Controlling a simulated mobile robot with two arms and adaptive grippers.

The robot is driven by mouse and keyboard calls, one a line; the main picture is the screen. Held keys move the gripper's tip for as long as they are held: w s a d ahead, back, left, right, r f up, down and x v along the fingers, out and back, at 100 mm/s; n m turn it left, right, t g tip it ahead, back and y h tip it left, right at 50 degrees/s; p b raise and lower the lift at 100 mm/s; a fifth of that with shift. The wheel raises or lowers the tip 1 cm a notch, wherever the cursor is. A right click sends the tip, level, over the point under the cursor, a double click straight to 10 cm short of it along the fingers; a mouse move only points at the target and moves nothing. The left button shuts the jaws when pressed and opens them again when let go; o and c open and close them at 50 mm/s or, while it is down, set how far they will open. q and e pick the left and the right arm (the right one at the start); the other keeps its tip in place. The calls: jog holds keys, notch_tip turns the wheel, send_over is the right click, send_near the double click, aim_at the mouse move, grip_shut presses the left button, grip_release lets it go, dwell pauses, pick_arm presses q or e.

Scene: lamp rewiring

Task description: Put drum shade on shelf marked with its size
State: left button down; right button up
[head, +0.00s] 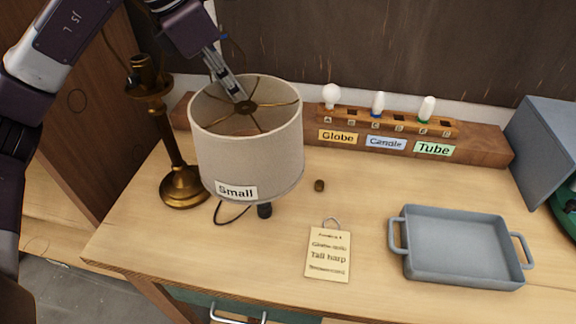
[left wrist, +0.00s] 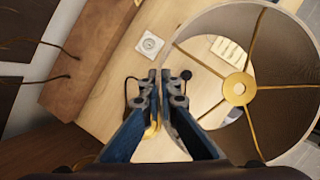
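The drum shade (head: 250,150) is beige cloth with a brass spider frame and a "Small" label (head: 236,191) on its front. It hangs above the left part of the worktable. My left gripper (head: 238,92) reaches down to its top rim from behind. In the left wrist view, the fingers (left wrist: 164,88) are closed to a narrow gap with the rim of the shade (left wrist: 300,45) between them. Through the shade's lower opening the tabletop and a pale card show, so the shade is off the table. My right gripper and any size-marked shelf are out of view.
A brass lamp base (head: 182,187) stands left of the shade. A black plug-like piece (head: 264,210) with cord lies below it. A bulb rack (head: 390,123), a tag card (head: 328,253), a small brown knob (head: 319,185) and a grey tray (head: 463,249) are on the table.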

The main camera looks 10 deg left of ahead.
pick_arm(q)
notch_tip(320, 180, down, 20)
jog(key=p, duration=0.4)
jog(key=shift+w, duration=0.15)
pick_arm(e)
jog(key=r, duration=0.4)
jog(key=shift+s, duration=0.2)
pick_arm(q)
jog(key=shift+f, duration=0.1)
jog(key=shift+f+b, duration=0.15)
jog(key=shift+b, duration=0.15)
jog(key=c, duration=2.2)
grip_release()
jog(key=shift+o, duration=0.2)
pick_arm(e)
jog(key=shift+w+f, duration=0.15)
jog(key=shift+w, duration=0.05)
pick_arm(q)
jog(key=shift+r, duration=0.2)
